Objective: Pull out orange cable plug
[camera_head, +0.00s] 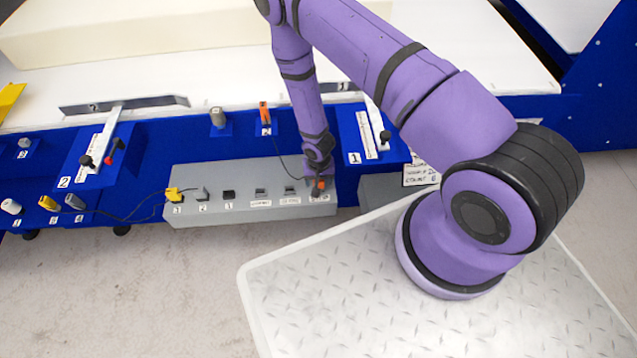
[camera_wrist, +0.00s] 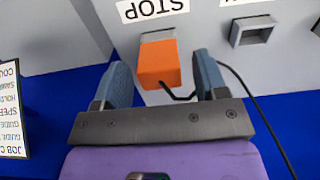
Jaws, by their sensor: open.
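My gripper (camera_wrist: 161,70) is open, with one blue-grey finger on each side of the plug. Gaps show between the plug and both fingers, so they are apart from it in this view.
An empty square socket (camera_wrist: 252,31) is beside the plug. A yellow plug (camera_head: 173,193) sits at the box's left end. Another orange connector (camera_head: 265,112) stands on the blue frame (camera_head: 150,149), with a cable leading toward the box. A labelled sign (camera_wrist: 10,110) is at the left.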

